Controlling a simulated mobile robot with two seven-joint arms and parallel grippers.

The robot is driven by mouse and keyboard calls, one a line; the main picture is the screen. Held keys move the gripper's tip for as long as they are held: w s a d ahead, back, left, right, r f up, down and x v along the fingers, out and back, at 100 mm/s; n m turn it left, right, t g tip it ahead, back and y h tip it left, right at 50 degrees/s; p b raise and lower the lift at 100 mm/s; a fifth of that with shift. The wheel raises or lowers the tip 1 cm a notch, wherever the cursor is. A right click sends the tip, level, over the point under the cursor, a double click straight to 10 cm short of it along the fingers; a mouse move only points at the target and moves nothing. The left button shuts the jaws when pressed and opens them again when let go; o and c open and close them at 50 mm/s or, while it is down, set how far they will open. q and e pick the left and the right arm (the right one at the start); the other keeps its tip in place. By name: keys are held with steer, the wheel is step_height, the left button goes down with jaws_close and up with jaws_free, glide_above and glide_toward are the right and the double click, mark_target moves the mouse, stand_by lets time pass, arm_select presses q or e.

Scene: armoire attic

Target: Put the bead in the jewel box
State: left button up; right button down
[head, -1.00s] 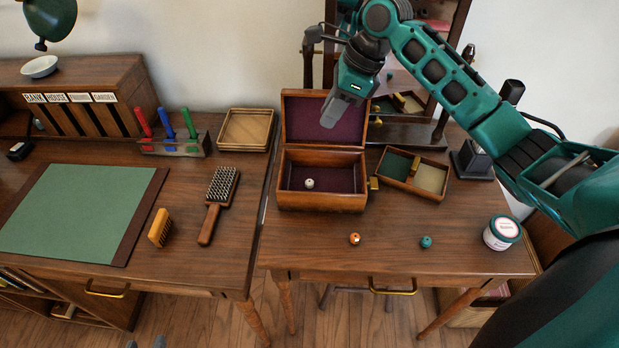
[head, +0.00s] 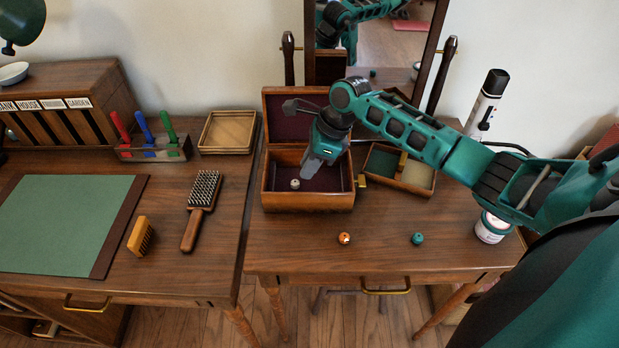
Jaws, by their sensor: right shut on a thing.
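The wooden jewel box (head: 308,201) stands open on the right table, its lid tipped back and its lining dark purple. A pale bead (head: 295,184) lies inside at the left. An orange bead (head: 344,238) and a teal bead (head: 417,239) lie on the table in front. My right gripper (head: 312,172) points down into the box's opening, right of the pale bead. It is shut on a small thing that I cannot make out. My left gripper is not in view.
A divided tray (head: 408,184) sits right of the box, under my right forearm. A white jar (head: 491,228) stands at the right. A mirror (head: 385,55) rises behind. A hairbrush (head: 201,203) lies on the left desk. The table's front is mostly clear.

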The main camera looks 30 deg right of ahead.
mark_target(310, 187)
step_height(310, 187, down, 4)
steer(key=shift+f+b, duration=0.15)
steer(key=shift+b, duration=0.35)
steer(key=c, duration=1)
jaws_free()
steer(key=shift+f, duration=0.1)
steer(key=p+v, duration=0.2)
steer(key=v, duration=1)
